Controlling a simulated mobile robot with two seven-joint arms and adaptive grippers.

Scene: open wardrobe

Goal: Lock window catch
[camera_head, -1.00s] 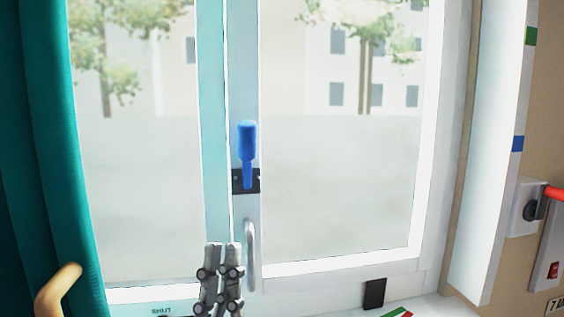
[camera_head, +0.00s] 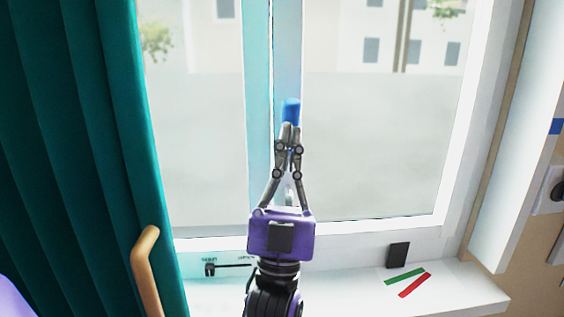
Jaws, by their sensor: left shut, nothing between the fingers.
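The window catch has a blue handle (camera_head: 291,110) on the window's middle upright (camera_head: 287,60). Only the top of the handle shows, pointing up; its lower part and the dark base plate are hidden behind my gripper. My left gripper (camera_head: 290,128) is shut and empty, fingers pointing up, with its tips at the lower end of the visible blue part in the picture. I cannot tell whether the tips touch the handle. The silver pull bar below the catch is mostly hidden behind the fingers. My right gripper is not in view.
A teal curtain (camera_head: 80,150) hangs at the left, with a tan curved hook (camera_head: 146,262) before it. The white sill (camera_head: 350,295) carries green (camera_head: 404,277) and red (camera_head: 415,285) strips. A black block (camera_head: 398,255) and a slider marked SHUT (camera_head: 210,269) are on the lower frame.

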